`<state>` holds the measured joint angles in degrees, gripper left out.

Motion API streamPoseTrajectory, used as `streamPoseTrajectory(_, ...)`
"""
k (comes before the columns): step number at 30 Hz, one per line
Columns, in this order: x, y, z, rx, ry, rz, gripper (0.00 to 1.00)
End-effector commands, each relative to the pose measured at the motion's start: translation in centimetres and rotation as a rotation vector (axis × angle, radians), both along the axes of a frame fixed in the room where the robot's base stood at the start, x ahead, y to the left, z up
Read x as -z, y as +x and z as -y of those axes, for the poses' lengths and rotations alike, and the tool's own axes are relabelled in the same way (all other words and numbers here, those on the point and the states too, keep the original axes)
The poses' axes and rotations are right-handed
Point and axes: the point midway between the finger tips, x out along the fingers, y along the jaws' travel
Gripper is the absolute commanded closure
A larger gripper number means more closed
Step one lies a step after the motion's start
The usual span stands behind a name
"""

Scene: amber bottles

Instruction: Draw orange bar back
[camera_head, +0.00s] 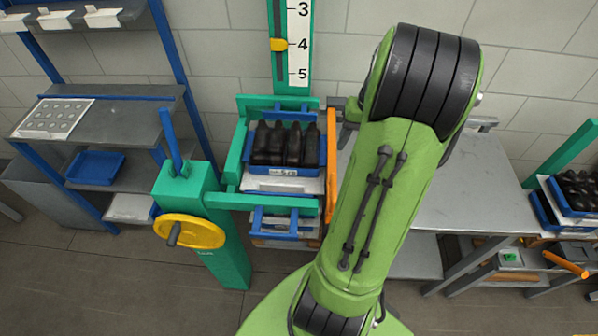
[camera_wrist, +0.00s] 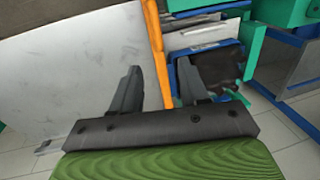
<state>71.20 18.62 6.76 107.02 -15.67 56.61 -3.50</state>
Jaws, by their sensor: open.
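The orange bar (camera_head: 332,165) stands along the right side of the green frame (camera_head: 234,165), beside the blue crate (camera_head: 285,170) of dark bottles. In the wrist view the orange bar (camera_wrist: 157,45) runs down between the two dark fingers of my gripper (camera_wrist: 158,68). My gripper is open, with a finger on each side of the bar in the picture. I cannot tell whether either finger touches it. My green arm hides most of the gripper in the head view.
A grey table (camera_head: 460,185) lies right of the bar, its top bare where it shows. A green post with a yellow handwheel (camera_head: 190,231) stands at left. A numbered scale (camera_head: 298,45) rises behind. Another orange bar (camera_head: 565,264) and bottle crate are at far right.

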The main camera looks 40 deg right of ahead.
Motion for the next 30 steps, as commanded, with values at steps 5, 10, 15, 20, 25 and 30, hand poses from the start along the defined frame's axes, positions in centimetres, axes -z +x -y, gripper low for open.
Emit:
streamPoseTrajectory(5, 2.1, 0.1, -0.1, 0.004, 0.008, 0.000, 0.56)
streamPoseTrajectory(10, 6.2, 0.7, -0.7, 0.003, 0.009, -0.001, 0.56)
streamPoseTrajectory(15, 10.5, 1.3, -1.3, 0.003, 0.009, -0.001, 0.56)
streamPoseTrajectory(20, 13.8, 1.8, -1.7, 0.002, 0.007, -0.001, 0.56)
streamPoseTrajectory(25, 15.5, 2.1, -1.8, 0.004, 0.003, 0.000, 0.56)
streamPoseTrajectory(30, 15.6, 2.1, -1.8, 0.004, 0.000, 0.001, 0.56)
